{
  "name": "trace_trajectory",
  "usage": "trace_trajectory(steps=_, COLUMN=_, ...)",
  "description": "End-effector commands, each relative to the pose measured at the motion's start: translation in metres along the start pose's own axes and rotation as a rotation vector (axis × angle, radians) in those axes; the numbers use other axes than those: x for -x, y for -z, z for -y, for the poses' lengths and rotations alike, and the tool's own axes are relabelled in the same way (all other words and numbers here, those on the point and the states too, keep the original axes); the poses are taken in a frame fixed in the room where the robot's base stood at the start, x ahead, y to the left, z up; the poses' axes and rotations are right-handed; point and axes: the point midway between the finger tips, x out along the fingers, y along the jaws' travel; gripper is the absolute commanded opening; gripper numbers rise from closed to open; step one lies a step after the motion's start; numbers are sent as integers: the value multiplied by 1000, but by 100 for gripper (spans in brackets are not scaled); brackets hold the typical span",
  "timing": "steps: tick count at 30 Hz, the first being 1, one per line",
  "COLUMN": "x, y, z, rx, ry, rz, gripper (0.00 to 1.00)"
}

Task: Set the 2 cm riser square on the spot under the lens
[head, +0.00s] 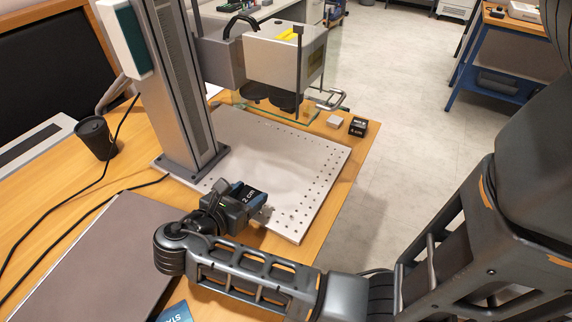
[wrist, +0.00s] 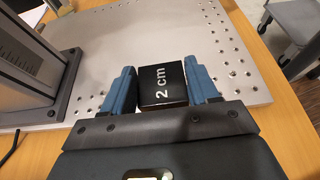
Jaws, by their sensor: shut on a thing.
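The black 2 cm riser (wrist: 162,84), with "2 cm" in white on its top, is between the two blue fingers of my gripper (wrist: 162,87) in the wrist view. My gripper is shut on it. In the head view my gripper (head: 245,199) holds the riser (head: 256,198) over the near part of the perforated metal plate (head: 318,167). I cannot tell how high it is above the plate. The laser head (head: 290,60) hangs from the column over the plate's far end, with the dark lens (head: 285,101) on its underside. The spot under the lens is not clearly visible.
The column (head: 183,90) stands at the plate's left edge. A glass shield (head: 300,112) is below the laser head. A 4 cm block (head: 358,127) and a small light block (head: 334,121) sit beyond the plate. A black cup (head: 96,137) stands left. The plate's middle is clear.

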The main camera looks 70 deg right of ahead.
Motion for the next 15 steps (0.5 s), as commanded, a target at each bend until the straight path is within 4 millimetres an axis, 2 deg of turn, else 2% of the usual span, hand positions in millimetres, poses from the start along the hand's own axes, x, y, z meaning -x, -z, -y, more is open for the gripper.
trace_trajectory(steps=5, x=3, y=1, z=-1, rx=0, ry=-5, rz=2, gripper=19)
trace_trajectory(steps=8, x=-3, y=-2, z=0, rx=-1, ry=-1, rz=2, gripper=19)
trace_trajectory(steps=11, x=-18, y=-9, z=0, rx=-2, ry=2, rz=2, gripper=19)
trace_trajectory(steps=15, x=-50, y=-23, z=0, rx=-3, ry=3, rz=3, gripper=19)
